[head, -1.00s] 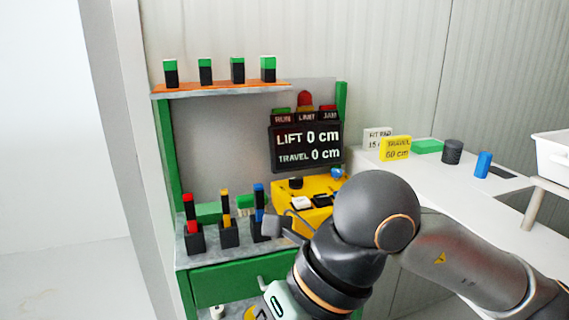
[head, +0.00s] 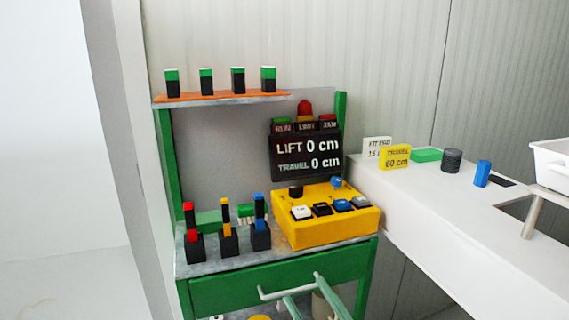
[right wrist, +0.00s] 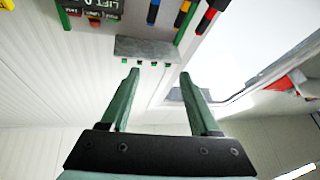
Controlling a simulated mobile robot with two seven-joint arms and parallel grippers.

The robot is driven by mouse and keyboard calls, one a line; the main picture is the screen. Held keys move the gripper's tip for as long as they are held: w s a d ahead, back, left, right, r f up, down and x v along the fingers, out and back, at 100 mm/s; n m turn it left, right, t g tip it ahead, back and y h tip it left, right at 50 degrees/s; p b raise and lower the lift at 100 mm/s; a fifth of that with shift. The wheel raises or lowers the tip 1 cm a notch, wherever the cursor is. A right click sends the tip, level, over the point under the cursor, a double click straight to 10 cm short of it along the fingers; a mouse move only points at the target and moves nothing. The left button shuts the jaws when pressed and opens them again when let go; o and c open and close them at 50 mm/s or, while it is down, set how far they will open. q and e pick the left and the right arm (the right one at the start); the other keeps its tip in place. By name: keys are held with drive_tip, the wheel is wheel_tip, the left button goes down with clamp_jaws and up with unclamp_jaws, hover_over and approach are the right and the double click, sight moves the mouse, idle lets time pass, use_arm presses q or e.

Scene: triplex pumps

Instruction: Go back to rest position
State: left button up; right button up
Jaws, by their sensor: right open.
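My right gripper (head: 301,287) shows at the bottom of the head view as two green-grey fingers, in front of the green drawer (head: 225,292). The right wrist view shows both fingers (right wrist: 158,74) spread apart with nothing between them. The gripper is open and empty. Most of the right arm is out of the head view. My left gripper is not in view. The yellow control box (head: 330,228) stands on the bench, fully visible, with white, black and blue buttons. The display (head: 306,156) reads lift 0 cm and travel 0 cm.
Black holders with red, yellow and blue parts (head: 228,238) stand left on the bench. An orange shelf (head: 220,97) carries several green-topped black blocks. The white counter (head: 425,190) at right holds a yellow sign (head: 395,157), a black cylinder (head: 452,160) and a blue block (head: 482,173).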

drive_tip(key=s+d+f+m+g+h, duration=0.2)
drive_tip(key=d+f+m+h, duration=0.15)
drive_tip(key=f, duration=0.65)
drive_tip(key=s+d+f+m+g+h, duration=0.2)
drive_tip(key=d+f+h, duration=0.15)
drive_tip(key=f, duration=0.55)
drive_tip(key=s+d+f+g+h, duration=0.2)
drive_tip(key=s+f+g, duration=0.4)
drive_tip(key=s+f, duration=0.55)
use_arm(q)
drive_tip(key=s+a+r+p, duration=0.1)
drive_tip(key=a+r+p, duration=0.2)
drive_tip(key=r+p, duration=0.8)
drive_tip(key=p, duration=0.4)
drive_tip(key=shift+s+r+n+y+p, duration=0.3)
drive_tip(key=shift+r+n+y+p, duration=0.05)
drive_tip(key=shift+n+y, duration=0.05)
use_arm(e)
drive_tip(key=s+d+r+m+h, duration=0.1)
drive_tip(key=d+r, duration=0.2)
drive_tip(key=r, duration=0.6)
drive_tip(key=shift+d+r+m, duration=0.2)
drive_tip(key=shift+r+m, duration=0.05)
drive_tip(key=shift+m, duration=0.1)
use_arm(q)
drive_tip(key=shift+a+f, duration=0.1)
use_arm(e)
drive_tip(key=shift+s, duration=0.1)
